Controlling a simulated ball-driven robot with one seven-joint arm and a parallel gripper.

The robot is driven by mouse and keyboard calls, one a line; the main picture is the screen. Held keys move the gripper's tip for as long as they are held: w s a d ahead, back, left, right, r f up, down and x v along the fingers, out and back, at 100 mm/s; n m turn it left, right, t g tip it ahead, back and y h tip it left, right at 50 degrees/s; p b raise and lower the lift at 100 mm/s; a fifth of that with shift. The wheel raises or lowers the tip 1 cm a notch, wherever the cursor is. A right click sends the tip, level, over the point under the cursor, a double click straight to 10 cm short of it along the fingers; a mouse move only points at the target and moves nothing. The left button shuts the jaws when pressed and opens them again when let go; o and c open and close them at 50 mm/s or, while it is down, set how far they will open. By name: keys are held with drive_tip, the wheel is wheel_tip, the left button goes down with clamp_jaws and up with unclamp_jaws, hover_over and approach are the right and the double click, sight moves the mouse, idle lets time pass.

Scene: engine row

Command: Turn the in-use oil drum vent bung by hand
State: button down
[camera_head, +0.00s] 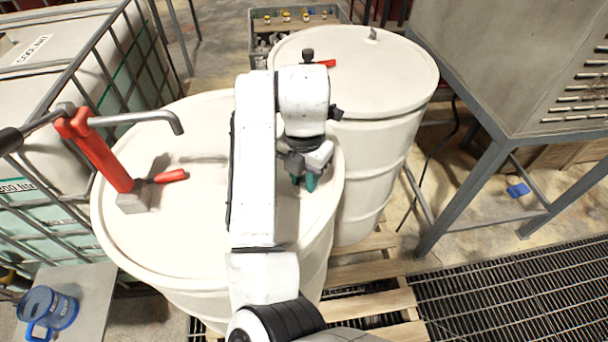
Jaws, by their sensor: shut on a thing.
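The nearer cream drum (200,235) has a red hand pump (98,155) standing on the left of its lid, so it looks like the in-use drum. My gripper (306,182) points down at the right side of this lid, near the rim. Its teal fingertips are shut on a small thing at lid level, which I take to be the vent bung. The bung itself is hidden between the fingers, so I cannot tell how far it is turned.
A second cream drum (385,75) stands behind, with fittings on its lid. A caged tank (60,90) is at left. A grey metal stand (480,170) is at right. Blue measuring jug (48,310) sits at lower left. Wooden pallet (365,272) lies beneath the drums.

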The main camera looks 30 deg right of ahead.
drive_tip(key=shift+s+f+n, duration=0.1)
drive_tip(key=shift+n, duration=1)
drive_tip(key=shift+s+f+n, duration=0.1)
drive_tip(key=shift+n, duration=1)
drive_tip(key=shift+d, duration=0.1)
drive_tip(key=c, duration=0.9)
unclamp_jaws()
drive_tip(key=shift+w+r, duration=0.1)
drive_tip(key=shift+r, duration=0.1)
